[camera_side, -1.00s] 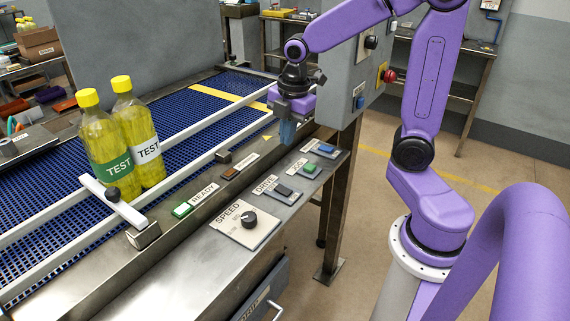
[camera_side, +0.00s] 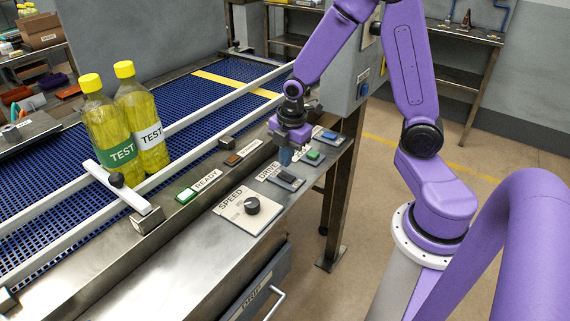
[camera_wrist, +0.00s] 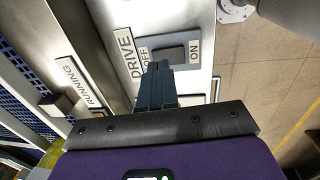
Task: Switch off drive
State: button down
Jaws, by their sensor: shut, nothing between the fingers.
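In the wrist view the rocker (camera_wrist: 172,53) lies between an OFF label (camera_wrist: 145,55) and an ON label (camera_wrist: 194,52). I cannot tell which way it is tipped. My gripper (camera_side: 285,161) is shut and empty, pointing down just above the DRIVE plate. In the wrist view its blue fingertips (camera_wrist: 157,68) show beside the rocker, nearer the OFF end, and cover part of the plate. Whether they touch it is unclear.
A SPEED knob (camera_side: 252,205) lies on the near side of DRIVE. Green (camera_side: 313,155) and blue (camera_side: 329,135) buttons lie beyond it. A green READY lamp (camera_side: 186,195) and brown RUNNING lamp (camera_side: 233,160) sit on the rail. Two TEST bottles (camera_side: 143,128) stand on the belt.

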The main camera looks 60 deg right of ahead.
aim_at(285, 173)
jog(key=shift+w+f, duration=0.15)
jog(key=shift+f, duration=1.3)
jog(key=shift+f, duration=0.1)
jog(key=shift+w+f+g, duration=0.1)
jog(key=shift+g, duration=0.2)
jog(key=shift+s, duration=0.2)
jog(key=shift+s, duration=0.65)
jog(key=shift+r, duration=0.25)
notch_tip(285, 173, up, 14)
jog(key=s, duration=0.1)
jog(key=shift+s, duration=0.35)
jog(key=shift+w+f, duration=0.1)
jog(key=shift+f, duration=0.05)
